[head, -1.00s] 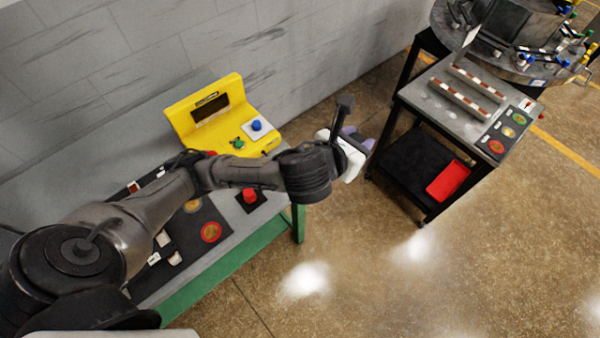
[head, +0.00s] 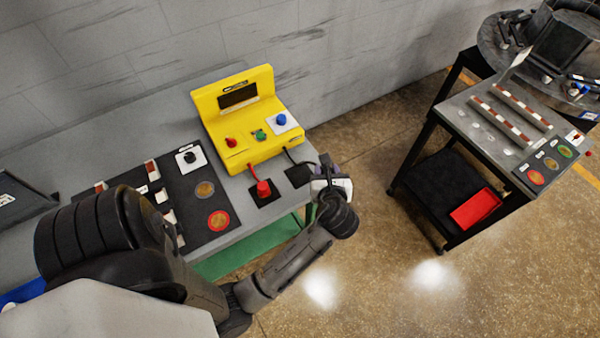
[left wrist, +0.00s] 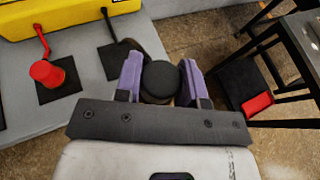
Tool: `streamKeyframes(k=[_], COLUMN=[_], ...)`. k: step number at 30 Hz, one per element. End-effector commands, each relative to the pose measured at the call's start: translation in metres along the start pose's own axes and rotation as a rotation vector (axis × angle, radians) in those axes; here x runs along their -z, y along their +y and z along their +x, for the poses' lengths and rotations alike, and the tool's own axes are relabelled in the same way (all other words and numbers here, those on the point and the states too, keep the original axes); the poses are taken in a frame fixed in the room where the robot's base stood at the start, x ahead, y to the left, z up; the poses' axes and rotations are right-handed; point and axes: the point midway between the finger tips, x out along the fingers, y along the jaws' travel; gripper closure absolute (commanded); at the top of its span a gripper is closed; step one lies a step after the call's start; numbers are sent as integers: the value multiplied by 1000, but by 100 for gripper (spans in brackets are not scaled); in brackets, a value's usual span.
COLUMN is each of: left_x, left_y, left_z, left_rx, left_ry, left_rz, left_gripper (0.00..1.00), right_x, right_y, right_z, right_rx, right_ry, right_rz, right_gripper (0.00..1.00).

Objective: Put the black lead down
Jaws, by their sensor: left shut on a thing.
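My left gripper (head: 326,172) is at the right front end of the grey bench. In the left wrist view its purple fingers (left wrist: 161,78) are shut on the black lead (left wrist: 160,80), a round black plug seen from above. The black lead's cable (head: 296,158) runs from the yellow meter (head: 250,143) to the gripper. A bare black square pad (head: 298,176) lies just left of the gripper, and it also shows in the left wrist view (left wrist: 114,62). The lead appears to be beside the pad, near the bench edge; its exact height cannot be told. My right gripper is not in view.
The red lead (head: 263,188) stands on its own black pad left of the bare pad. A dark mat (head: 196,187) with round targets and small pieces lies further left. A black cart (head: 455,125) with a red tray (head: 475,208) stands to the right, across open floor.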

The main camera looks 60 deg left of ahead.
Motion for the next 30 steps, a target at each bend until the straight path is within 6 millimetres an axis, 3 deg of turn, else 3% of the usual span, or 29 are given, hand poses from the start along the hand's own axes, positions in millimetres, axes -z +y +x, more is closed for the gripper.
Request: streamKeyframes(k=[9,15,25,30], left_x=[18,26,30,46], left_y=[38,56,64,64], left_z=[63,94,110,116], left_rx=[-7,-6,-4,-4], left_ry=[-3,-2,-1,1], left_rz=[-1,-1,-2,-2], left_gripper=[91,91,91,91], right_x=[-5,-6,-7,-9], right_y=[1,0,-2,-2], right_z=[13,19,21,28], right_rx=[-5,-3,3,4], right_ry=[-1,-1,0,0], right_rz=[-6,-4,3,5], right_gripper=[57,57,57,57])
